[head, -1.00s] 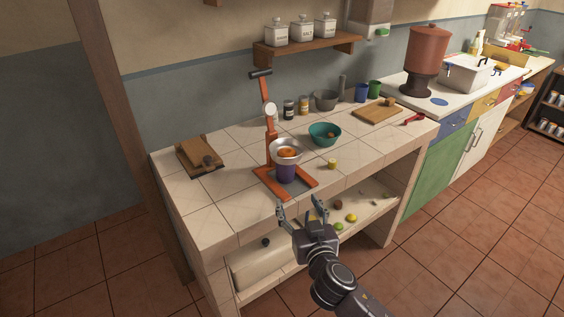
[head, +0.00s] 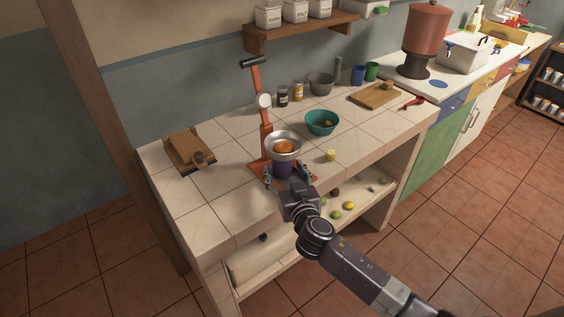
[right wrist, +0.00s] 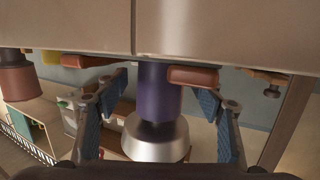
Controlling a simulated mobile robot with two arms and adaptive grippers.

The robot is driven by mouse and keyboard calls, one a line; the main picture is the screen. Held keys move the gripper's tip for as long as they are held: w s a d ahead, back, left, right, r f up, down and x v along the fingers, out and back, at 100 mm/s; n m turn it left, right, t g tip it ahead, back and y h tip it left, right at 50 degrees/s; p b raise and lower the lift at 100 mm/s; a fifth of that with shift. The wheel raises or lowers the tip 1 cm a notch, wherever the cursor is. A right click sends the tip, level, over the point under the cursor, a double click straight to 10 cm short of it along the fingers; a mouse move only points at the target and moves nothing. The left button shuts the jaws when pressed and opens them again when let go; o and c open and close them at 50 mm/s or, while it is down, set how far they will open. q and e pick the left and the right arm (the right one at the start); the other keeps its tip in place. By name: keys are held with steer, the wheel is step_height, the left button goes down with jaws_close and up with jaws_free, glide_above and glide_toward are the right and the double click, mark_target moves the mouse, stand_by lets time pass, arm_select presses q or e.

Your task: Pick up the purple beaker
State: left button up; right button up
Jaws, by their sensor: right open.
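The purple beaker (head: 282,170) stands upright on the base of the orange press (head: 267,128), under a metal bowl-like part (head: 283,145) that holds something orange. My right gripper (head: 284,169) is open at the front of the press, one finger on each side of the beaker. In the right wrist view, which looks upside down, the beaker (right wrist: 160,92) sits between the two open fingers (right wrist: 161,97), with visible gaps on both sides. The metal part (right wrist: 156,145) also shows there. The beaker's lower front is partly hidden by my gripper in the head view. My left gripper is not in view.
A yellow item (head: 331,155) and a teal bowl (head: 322,122) stand right of the press. A wooden block device (head: 188,150) is at the left. Jars, a grey mortar (head: 321,83) and a cutting board (head: 374,95) line the back. The left front tiles are clear.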

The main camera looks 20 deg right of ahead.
steer(key=shift+w, duration=0.7)
steer(key=shift+w+d+f, duration=0.1)
steer(key=shift+w+f, duration=0.05)
steer(key=shift+w, duration=0.4)
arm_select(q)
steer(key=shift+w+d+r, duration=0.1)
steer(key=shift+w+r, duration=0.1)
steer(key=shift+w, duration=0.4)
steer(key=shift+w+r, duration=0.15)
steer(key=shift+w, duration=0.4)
arm_select(e)
steer(key=c, duration=0.8)
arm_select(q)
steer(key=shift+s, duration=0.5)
arm_select(e)
steer(key=c, duration=0.5)
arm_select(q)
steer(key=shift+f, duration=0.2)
arm_select(e)
steer(key=shift+c, duration=0.2)
